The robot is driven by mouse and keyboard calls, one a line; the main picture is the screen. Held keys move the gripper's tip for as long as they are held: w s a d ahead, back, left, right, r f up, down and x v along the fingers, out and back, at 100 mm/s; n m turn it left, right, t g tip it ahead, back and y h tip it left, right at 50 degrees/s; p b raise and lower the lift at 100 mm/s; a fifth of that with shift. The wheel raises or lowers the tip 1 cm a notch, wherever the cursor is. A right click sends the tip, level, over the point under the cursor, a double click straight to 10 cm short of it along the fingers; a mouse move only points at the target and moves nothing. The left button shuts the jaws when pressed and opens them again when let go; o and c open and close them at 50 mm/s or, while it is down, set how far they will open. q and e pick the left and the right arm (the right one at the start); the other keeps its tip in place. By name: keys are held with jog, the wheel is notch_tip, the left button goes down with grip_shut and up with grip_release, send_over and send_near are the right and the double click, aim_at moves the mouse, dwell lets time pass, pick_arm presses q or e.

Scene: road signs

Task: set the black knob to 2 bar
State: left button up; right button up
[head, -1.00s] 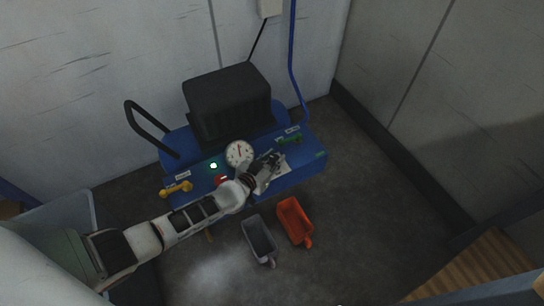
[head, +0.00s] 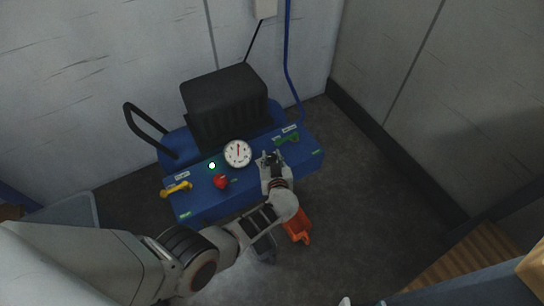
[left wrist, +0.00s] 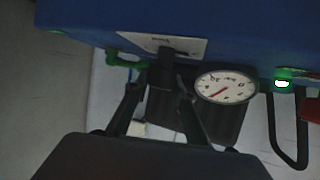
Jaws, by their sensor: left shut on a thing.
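My left gripper (head: 271,158) is at the right half of the blue machine's top, right of the gauge. In the left wrist view its two fingers (left wrist: 162,92) are closed on the black knob (left wrist: 166,68), which sits in front of a white label plate (left wrist: 150,43). In the head view the gripper mostly hides the knob. The round white pressure gauge (head: 237,153) has a red needle pointing about upward; it also shows in the left wrist view (left wrist: 226,88). Its numbers are too small to read surely. My right gripper is out of view.
The blue panel (head: 205,205) also has a red knob (head: 221,181), yellow lever (head: 177,188), green lever (head: 290,137) and lit green lamp (head: 212,166). A black ribbed housing (head: 225,95) stands behind. An orange scoop (head: 298,226) and a grey one, partly hidden, lie on the floor in front.

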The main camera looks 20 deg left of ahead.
pick_arm(q)
jog(key=shift+f, duration=0.15)
jog(key=o, duration=1.1)
